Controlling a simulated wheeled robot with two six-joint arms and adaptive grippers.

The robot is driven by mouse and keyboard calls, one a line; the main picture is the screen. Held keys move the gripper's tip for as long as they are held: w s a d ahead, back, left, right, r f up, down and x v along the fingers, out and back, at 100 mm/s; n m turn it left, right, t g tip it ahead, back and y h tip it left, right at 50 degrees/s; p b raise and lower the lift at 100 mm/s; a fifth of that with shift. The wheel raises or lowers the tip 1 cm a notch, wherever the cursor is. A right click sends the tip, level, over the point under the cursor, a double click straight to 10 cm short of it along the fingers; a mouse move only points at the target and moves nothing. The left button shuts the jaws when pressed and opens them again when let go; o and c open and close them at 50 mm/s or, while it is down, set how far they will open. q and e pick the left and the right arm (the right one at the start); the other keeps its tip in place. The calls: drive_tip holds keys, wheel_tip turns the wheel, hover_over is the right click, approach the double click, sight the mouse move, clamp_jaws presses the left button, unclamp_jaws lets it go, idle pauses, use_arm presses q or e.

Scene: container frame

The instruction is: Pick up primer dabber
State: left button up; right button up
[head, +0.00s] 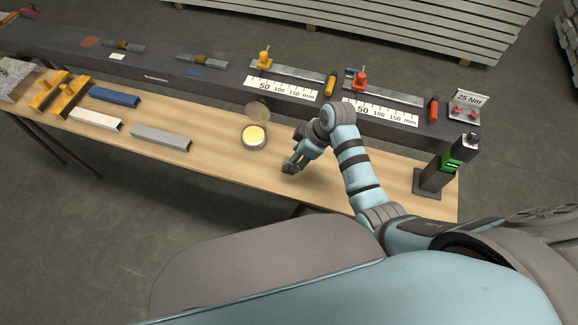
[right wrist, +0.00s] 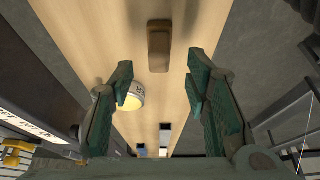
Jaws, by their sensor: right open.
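A small brown block with rounded edges, which looks like the primer dabber (right wrist: 159,45), lies on the wooden bench in the right wrist view. My right gripper (right wrist: 161,84) is open and empty, with its two fingers spread to either side of the line to the block. The block shows just past the fingertips, and I see no contact. In the head view my right gripper (head: 294,163) is low over the bench, right of the open round tin (head: 254,137) with pale yellow contents. The tin also shows beside the left finger in the right wrist view (right wrist: 133,97). My left gripper is not in view.
White, grey and blue strips (head: 115,97) and yellow clamps (head: 60,93) lie on the bench's left part. A dark rail with rulers (head: 283,88) and coloured stops runs behind. A black post with a green light (head: 446,161) stands at the right end.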

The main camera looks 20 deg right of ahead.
drive_tip(key=b+x, duration=0.1)
drive_tip(key=x, duration=0.4)
drive_tip(key=shift+w+a, duration=0.1)
drive_tip(key=shift+w, duration=0.15)
drive_tip(key=shift+s, duration=0.1)
drive_tip(key=shift+s+r, duration=0.1)
drive_tip(key=shift+r, duration=0.05)
drive_tip(key=shift+c, duration=1.1)
drive_tip(key=c, duration=0.3)
clamp_jaws()
use_arm(q)
drive_tip(key=shift+w+f, duration=0.45)
drive_tip(key=shift+w, duration=0.35)
use_arm(e)
wheel_tip(320, 180, up, 10)
drive_tip(key=p, duration=0.2)
drive_tip(key=shift+p, duration=0.4)
use_arm(q)
wheel_tip(320, 180, up, 3)
drive_tip(key=shift+w+r+p, duration=0.1)
drive_tip(key=shift+r+p, duration=0.1)
drive_tip(key=shift+p, duration=0.2)
use_arm(e)
wheel_tip(320, 180, up, 10)
